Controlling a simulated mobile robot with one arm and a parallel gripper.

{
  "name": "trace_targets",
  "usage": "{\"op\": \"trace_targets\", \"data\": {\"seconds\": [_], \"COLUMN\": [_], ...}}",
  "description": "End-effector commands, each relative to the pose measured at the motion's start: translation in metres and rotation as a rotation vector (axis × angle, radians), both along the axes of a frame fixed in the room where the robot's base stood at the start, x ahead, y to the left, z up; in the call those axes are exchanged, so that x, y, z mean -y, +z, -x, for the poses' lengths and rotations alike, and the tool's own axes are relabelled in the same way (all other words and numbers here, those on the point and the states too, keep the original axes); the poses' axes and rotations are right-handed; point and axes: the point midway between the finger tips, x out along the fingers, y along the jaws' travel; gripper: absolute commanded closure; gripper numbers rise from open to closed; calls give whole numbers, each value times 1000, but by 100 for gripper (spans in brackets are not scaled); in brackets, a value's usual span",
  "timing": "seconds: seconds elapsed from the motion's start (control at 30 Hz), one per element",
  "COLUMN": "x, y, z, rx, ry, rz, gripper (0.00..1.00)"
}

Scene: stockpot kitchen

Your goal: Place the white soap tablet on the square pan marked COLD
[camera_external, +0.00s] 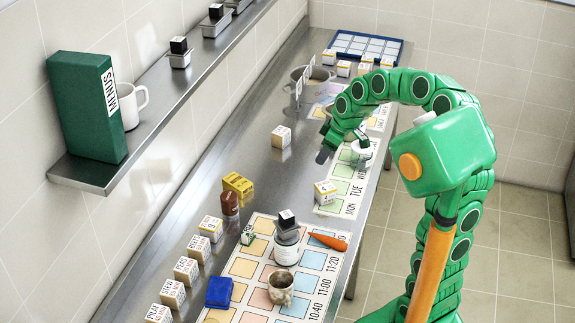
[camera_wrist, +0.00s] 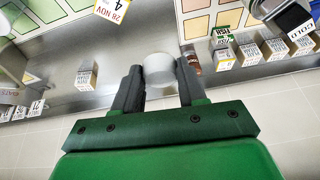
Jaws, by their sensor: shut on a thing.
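My gripper (camera_wrist: 158,84) has its two dark fingers shut on a plain white, round-sided thing (camera_wrist: 160,68), which looks like the white soap tablet. In the external view my gripper (camera_external: 342,145) hangs over the far half of the counter; the held tablet is hard to make out there. A label reading COLD (camera_wrist: 302,30) shows at the right edge of the wrist view. I cannot tell from it which thing it belongs to. Small metal pans with black blocks on them, one here (camera_external: 179,60), stand on the wall shelf; their markings are unreadable.
A brown bottle (camera_external: 229,203) and several labelled boxes line the wall side. A dated box (camera_external: 325,192) and a pot (camera_external: 312,78) are farther along.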

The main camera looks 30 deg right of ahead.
Motion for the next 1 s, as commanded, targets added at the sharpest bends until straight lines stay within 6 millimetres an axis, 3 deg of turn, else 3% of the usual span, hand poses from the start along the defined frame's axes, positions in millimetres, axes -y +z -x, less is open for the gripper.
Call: {"op": "trace_targets", "data": {"seconds": [0.5, 1.0], "x": [-78, -117], "y": [54, 87], "z": [106, 215], "rx": [7, 24], "ry": [345, 673], "rz": [-6, 7], "gripper": [88, 88]}}
